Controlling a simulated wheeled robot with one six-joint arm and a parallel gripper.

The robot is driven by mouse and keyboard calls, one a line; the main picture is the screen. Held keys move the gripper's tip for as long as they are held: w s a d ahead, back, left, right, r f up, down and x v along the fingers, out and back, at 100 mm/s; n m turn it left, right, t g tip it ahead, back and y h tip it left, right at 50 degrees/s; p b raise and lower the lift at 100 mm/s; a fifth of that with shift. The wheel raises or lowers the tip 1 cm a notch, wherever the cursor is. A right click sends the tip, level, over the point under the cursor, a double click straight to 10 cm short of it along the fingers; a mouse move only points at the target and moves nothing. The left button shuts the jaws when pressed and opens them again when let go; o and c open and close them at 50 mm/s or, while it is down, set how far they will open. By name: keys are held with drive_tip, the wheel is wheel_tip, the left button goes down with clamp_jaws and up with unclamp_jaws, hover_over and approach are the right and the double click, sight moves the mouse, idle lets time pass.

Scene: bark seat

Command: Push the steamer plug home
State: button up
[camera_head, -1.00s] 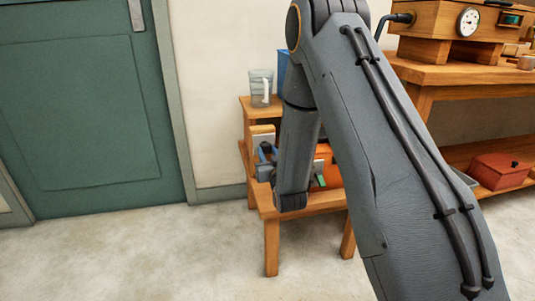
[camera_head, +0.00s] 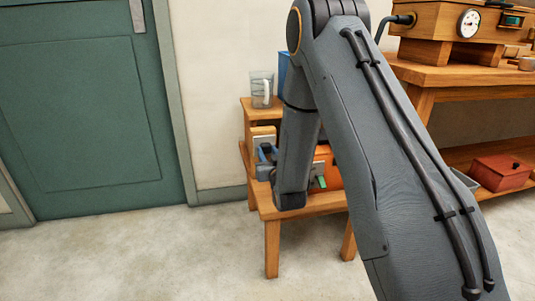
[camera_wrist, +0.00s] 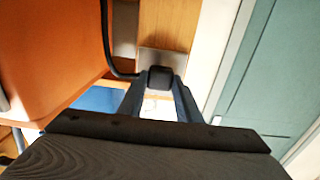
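The steamer plug (camera_wrist: 160,78) is a black block in the wrist view, with a black cable (camera_wrist: 108,45) curving up to the left. It is in front of a pale metal plate (camera_wrist: 165,60) on a wooden upright (camera_wrist: 167,25). My gripper (camera_wrist: 160,86) has its two fingers on either side of the plug, shut on it. The plug's front face and any gap to the plate are hidden. The orange steamer body (camera_wrist: 50,55) fills the left of the wrist view. In the head view it is partly behind my arm (camera_head: 332,170).
A wooden bench (camera_head: 272,213) carries the steamer, and a clear jug (camera_head: 262,90) stands on its raised back part. A green door (camera_head: 85,120) is at left. A workbench (camera_head: 465,73) and red box (camera_head: 500,172) are at right. The floor in front is clear.

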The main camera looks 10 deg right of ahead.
drive_tip(key=o, duration=0.5)
drive_tip(key=shift+c, duration=0.2)
